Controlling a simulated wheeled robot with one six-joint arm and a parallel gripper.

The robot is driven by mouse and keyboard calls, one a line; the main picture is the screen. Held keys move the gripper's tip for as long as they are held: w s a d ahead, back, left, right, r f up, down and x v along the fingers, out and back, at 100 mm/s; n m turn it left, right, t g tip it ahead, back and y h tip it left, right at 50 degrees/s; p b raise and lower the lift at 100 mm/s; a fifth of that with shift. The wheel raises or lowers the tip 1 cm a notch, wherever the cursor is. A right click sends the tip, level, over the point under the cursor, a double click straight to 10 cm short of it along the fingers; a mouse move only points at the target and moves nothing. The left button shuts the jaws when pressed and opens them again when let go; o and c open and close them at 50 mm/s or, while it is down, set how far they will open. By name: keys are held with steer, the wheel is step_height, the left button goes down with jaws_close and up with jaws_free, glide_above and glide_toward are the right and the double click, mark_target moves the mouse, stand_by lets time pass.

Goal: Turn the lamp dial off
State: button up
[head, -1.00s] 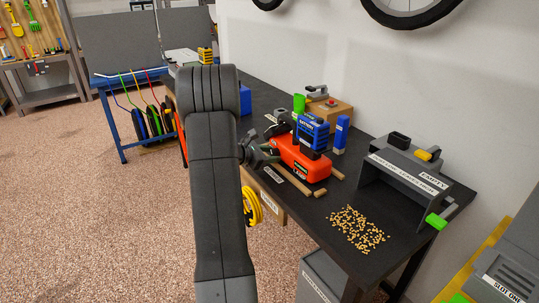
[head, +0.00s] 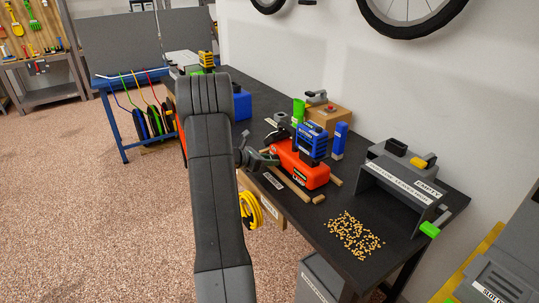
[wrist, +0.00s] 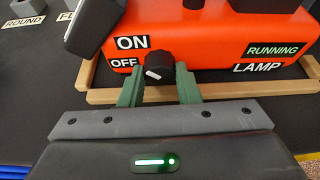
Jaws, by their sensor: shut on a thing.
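The orange lamp unit (head: 308,176) stands on the dark bench with a blue battery block (head: 312,143) on top. In the wrist view its orange front (wrist: 215,60) has ON and OFF labels at the left and RUNNING and LAMP labels at the right. The black dial (wrist: 158,62) sits beside the OFF label, its white mark at the lower left. My gripper (wrist: 159,86) has its green fingers on both sides of the dial, shut on it. In the head view my gripper (head: 268,160) reaches the lamp's left end, and my arm hides part of the bench.
Wooden strips (head: 288,186) lie in front of the lamp. A blue bottle (head: 339,140) and a wooden box (head: 328,117) stand behind it. Scattered pellets (head: 354,235) and a grey hopper (head: 402,178) are to the right. A yellow coil (head: 250,210) hangs at the bench's front.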

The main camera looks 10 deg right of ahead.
steer(key=shift+w+r+n+g+p, duration=0.1)
steer(key=shift+n+g+p, duration=0.55)
steer(key=shift+p, duration=0.35)
steer(key=o, duration=0.7)
steer(key=v, duration=1.3)
steer(key=shift+a+f+b, duration=0.2)
steer(key=shift+a+b, duration=0.15)
steer(key=shift+a, duration=0.15)
